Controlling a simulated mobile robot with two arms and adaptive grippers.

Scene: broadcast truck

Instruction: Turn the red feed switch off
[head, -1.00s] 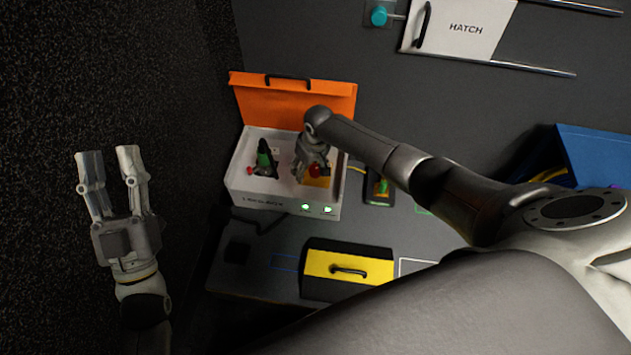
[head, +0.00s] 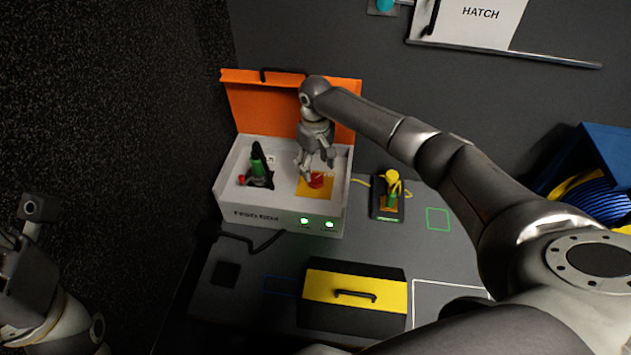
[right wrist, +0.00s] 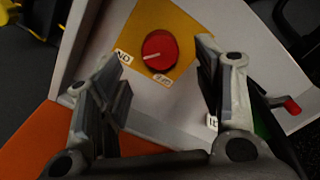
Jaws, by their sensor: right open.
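The red feed switch (head: 316,181) is a round knob on a yellow plate inside the white box with the raised orange lid. In the right wrist view the red knob (right wrist: 159,50) shows a white pointer line turned towards the ON label (right wrist: 124,57); the OFF label (right wrist: 162,79) sits below the knob. My right gripper (head: 317,164) is open just above the knob, its fingers apart on either side in the right wrist view (right wrist: 153,62) and nothing between them. My left gripper (head: 27,225) is at the lower left, partly cut off; its jaw opening is unclear.
A black lever with a green part (head: 258,168) and a small red knob stand left in the box (head: 265,217). Green lights (head: 304,221) glow on its front. A yellow-and-black case (head: 354,295) lies in front, a small black device (head: 387,203) to the right.

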